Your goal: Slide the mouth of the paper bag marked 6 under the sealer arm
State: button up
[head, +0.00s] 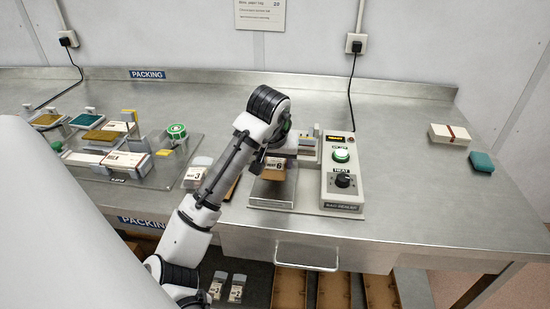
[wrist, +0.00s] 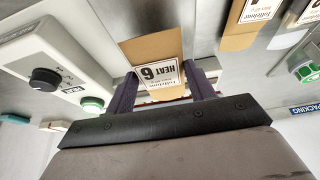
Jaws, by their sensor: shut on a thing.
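The brown paper bag marked 6 (head: 274,173) is over the sealer's metal plate (head: 272,196) in the head view. In the wrist view the bag (wrist: 150,48) has its white label towards me, between the two dark fingers. My gripper (wrist: 161,88) is shut on it. The sealer's control box (head: 342,182), with its knob and green-ringed button, stands just right of the bag; it also shows in the wrist view (wrist: 75,45). My wrist and gripper cover most of the sealer arm, and I cannot tell whether the bag's mouth is under it.
A bag marked 3 (head: 194,179) stands left of the sealer. A white box (head: 449,134) and a teal block (head: 481,162) lie at right. The bench between them and the sealer is clear.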

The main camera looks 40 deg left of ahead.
notch_tip(320, 180, down, 2)
jog(key=shift+f+b, duration=0.1)
jog(key=shift+b, duration=0.55)
jog(key=shift+w+a+r, duration=0.1)
jog(key=shift+w+r, duration=0.1)
jog(key=shift+w, duration=0.1)
jog(key=shift+w+a+f+p, duration=0.1)
jog(key=shift+w+a+p, duration=0.4)
jog(key=shift+w, duration=0.35)
jog(key=shift+w+a+f+p, duration=0.1)
jog(key=shift+w+a+p, duration=0.2)
jog(key=shift+w+a, duration=0.4)
jog(key=shift+w+d, duration=0.1)
jog(key=shift+d, duration=0.05)
jog(key=shift+f+p, duration=0.2)
jog(key=shift+p, duration=0.1)
jog(key=o, duration=1.1)
jog(key=shift+c, duration=0.2)
